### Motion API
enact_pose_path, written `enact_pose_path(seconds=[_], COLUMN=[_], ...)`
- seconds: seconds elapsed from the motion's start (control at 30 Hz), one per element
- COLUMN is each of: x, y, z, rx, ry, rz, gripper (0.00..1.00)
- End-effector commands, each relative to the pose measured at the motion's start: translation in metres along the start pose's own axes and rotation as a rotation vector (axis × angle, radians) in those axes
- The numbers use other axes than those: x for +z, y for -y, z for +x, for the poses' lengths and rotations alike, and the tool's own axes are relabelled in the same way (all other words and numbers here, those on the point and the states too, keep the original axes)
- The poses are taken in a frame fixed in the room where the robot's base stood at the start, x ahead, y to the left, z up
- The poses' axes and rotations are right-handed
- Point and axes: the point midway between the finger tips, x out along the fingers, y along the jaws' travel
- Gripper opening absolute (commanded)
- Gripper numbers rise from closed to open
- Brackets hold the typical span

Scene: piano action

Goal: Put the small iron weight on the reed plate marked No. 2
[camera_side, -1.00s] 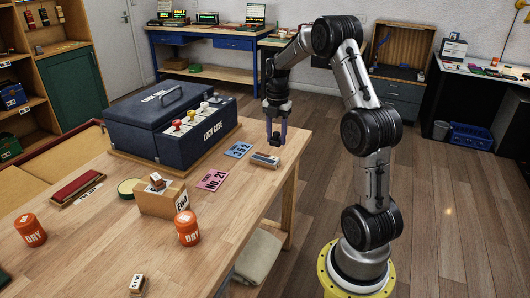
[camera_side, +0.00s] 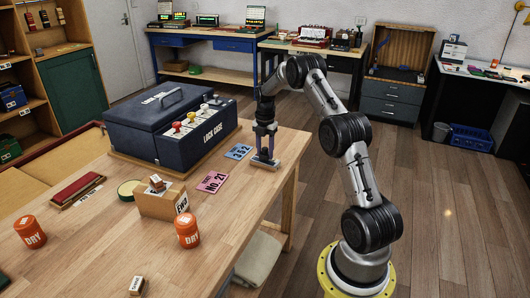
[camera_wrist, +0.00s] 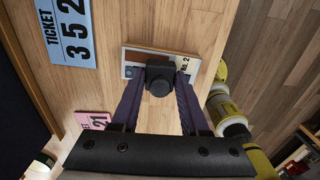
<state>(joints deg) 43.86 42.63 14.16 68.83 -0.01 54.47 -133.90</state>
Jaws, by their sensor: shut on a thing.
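The small iron weight (camera_wrist: 160,76) is black with a round knob and sits between my gripper's fingers (camera_wrist: 158,80). In the side view my gripper (camera_side: 264,156) is low at the right edge of the wooden table, directly over the reed plate (camera_side: 270,164). In the wrist view the reed plate (camera_wrist: 133,60) is a flat pale and brown piece with "No. 2" on its right end. The weight covers the plate's middle. I cannot tell whether weight and plate touch.
A blue ticket 352 (camera_side: 238,151) and a pink ticket No. 21 (camera_side: 212,182) lie left of the plate. The dark blue lock case (camera_side: 150,130) stands behind them. A wooden END block (camera_side: 160,203) and orange DRY pots (camera_side: 187,230) stand nearer. The table edge is close on the right.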

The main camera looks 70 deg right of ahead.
Motion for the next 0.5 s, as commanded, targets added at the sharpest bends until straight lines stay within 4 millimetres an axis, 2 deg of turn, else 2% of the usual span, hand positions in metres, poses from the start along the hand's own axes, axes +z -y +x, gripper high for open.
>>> enact_pose_path(seconds=[0.4,0.43,0.5], x=[0.0005,0.0002,0.0002], y=[-0.0005,-0.0002,-0.0002], z=[0.0065,0.0072,0.0070], rx=[0.002,0.001,0.001], ry=[0.002,0.001,0.001], rz=[0.000,0.000,0.000], gripper=[0.00,0.48,0.61])
